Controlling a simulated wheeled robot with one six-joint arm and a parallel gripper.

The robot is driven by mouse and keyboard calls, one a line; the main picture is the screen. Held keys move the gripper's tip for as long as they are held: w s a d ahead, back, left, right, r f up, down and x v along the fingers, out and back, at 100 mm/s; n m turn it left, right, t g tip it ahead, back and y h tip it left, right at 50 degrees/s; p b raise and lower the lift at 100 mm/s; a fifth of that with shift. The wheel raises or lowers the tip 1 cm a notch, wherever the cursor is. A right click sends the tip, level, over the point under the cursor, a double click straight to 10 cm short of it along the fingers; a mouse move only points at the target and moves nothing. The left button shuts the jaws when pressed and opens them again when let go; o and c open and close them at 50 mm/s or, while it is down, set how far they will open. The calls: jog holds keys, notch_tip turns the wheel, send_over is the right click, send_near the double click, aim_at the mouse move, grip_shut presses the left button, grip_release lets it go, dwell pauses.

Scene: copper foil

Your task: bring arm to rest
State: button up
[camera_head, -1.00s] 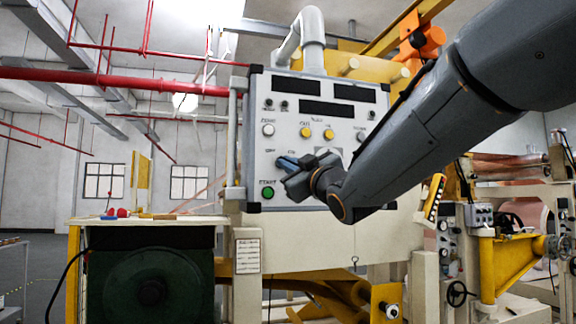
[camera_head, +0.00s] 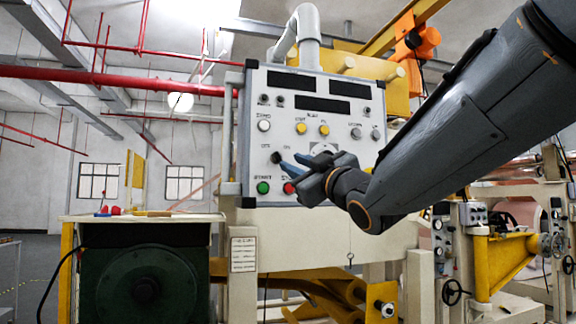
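My arm reaches in from the upper right, and my gripper (camera_head: 290,168) is in front of the lower middle of the control panel (camera_head: 352,110). The finger with a blue side points left toward the panel. A dark knob (camera_head: 276,157) shows just left of the fingertips. The green button (camera_head: 263,188) is in clear view, and a red button (camera_head: 289,188) is partly hidden by the gripper. Nothing is visible in the gripper. The fingers overlap in this view, so their spacing is unclear, and I cannot tell whether they touch the panel.
A worktable (camera_head: 190,217) with small red and blue items stands at left above a dark green motor (camera_head: 146,285). Yellow machine parts (camera_head: 508,262) and a copper roll (camera_head: 522,214) are at right. Open floor shows at far left.

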jog(key=shift+s+d+f, duration=0.15)
jog(key=shift+s+d, duration=0.1)
jog(key=shift+s, duration=0.3)
jog(key=d+f+m+g+h+p, duration=0.1)
jog(key=d+f+m+g+h, duration=0.25)
jog(key=f, duration=0.75)
jog(key=s+d+f+m+g+h, duration=0.1)
jog(key=d+f+m+g+h, duration=0.3)
jog(key=f, duration=0.7)
jog(key=d+f+m+g+h+p, duration=0.15)
jog(key=d+f, duration=0.35)
jog(key=f, duration=0.6)
jog(key=s+d+f+m+g, duration=0.1)
jog(key=s+f+g, duration=0.4)
jog(key=s+f, duration=0.4)
jog(key=s+d+f+m+g+h, duration=0.1)
jog(key=s+d+f+m+g, duration=0.1)
jog(key=s+f+g, duration=0.3)
jog(key=s+f, duration=0.4)
jog(key=s, duration=0.7)
jog(key=shift+d+f+h+p, duration=0.25)
jog(key=shift+f+h+p, duration=0.05)
jog(key=shift+p, duration=0.1)
